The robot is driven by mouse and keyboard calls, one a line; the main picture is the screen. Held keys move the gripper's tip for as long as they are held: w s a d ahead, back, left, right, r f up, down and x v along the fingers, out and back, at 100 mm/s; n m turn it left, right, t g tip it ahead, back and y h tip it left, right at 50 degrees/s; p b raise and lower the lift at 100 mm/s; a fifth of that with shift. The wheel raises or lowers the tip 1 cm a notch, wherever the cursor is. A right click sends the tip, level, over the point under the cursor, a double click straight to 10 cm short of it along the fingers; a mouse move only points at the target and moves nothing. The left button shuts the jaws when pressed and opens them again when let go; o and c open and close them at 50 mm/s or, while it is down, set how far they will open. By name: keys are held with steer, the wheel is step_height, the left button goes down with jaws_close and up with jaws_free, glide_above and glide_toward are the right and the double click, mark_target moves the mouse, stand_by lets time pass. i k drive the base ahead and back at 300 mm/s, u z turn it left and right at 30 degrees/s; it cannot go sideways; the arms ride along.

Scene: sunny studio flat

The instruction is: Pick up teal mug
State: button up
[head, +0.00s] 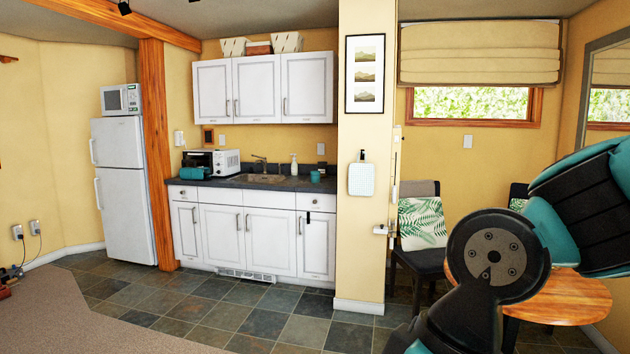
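A small teal mug (315,176) stands on the dark kitchen counter at its right end, right of the sink. It is far off and small, and its handle cannot be made out. Another low teal item (191,173) sits at the counter's left end, in front of the toaster oven; its kind is unclear. My arm's black and teal links fill the lower right of the head view. My gripper itself is not in view, and nothing shows whether it holds anything.
The counter (262,184) tops white cabinets, with a sink (258,178), soap bottle (294,164) and toaster oven (212,161) on it. A white fridge (124,190) stands left. A wall end (362,220) divides kitchen from a round wooden table (560,297) and chairs. The tiled floor (225,310) is clear.

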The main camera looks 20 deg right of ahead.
mark_target(315, 176)
steer(key=u, duration=0.1)
steer(key=i, duration=4.5)
steer(key=z, duration=0.4)
steer(key=i, duration=2.5)
steer(key=z, duration=0.15)
